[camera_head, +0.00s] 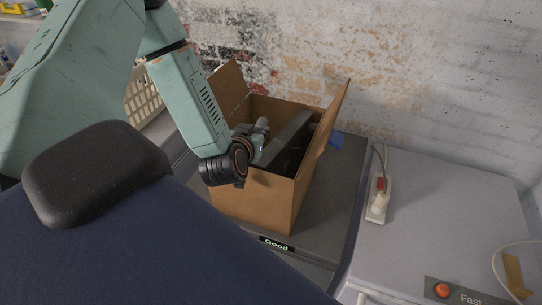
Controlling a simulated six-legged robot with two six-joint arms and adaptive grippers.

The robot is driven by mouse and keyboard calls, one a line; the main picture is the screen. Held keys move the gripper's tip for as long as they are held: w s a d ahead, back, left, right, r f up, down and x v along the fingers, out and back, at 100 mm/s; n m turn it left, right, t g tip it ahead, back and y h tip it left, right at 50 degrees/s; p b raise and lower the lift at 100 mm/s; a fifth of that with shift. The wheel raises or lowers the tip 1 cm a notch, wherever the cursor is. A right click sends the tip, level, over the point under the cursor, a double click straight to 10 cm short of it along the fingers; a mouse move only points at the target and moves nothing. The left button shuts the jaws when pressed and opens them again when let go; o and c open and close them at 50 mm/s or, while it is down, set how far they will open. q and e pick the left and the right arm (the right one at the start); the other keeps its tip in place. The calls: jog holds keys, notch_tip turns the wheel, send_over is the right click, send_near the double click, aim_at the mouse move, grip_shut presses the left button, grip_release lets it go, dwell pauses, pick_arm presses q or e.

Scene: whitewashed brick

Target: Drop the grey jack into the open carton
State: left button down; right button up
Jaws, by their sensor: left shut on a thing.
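The open brown carton (255,203) stands upright in the middle of the view with its flaps raised. My left arm reaches in from the left, and my left gripper (263,143) is over the carton's opening, partly hidden by its own wrist. It is shut on the grey jack (288,136), a long dark grey shape slanting across the opening just right of the gripper. The jack's lower part and the carton's floor are hidden in shadow and behind the front wall. My right gripper is not in view.
The carton stands on a dark grey surface with a "Good" label (276,244). A light grey top to the right carries a power strip (379,198) and an orange button (442,290). A beige basket (144,100) is behind my arm. A brick wall closes the back.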

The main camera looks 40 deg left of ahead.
pick_arm(q)
jog(key=c, duration=1.5)
grip_release()
jog(key=shift+w, duration=0.1)
jog(key=o, duration=0.3)
jog(key=shift+w+f, duration=0.1)
jog(key=shift+w, duration=0.05)
jog(key=shift+o, duration=1)
jog(key=shift+s+d, duration=0.1)
jog(key=shift+s, duration=0.15)
jog(key=v, duration=0.7)
jog(key=shift+r, duration=0.25)
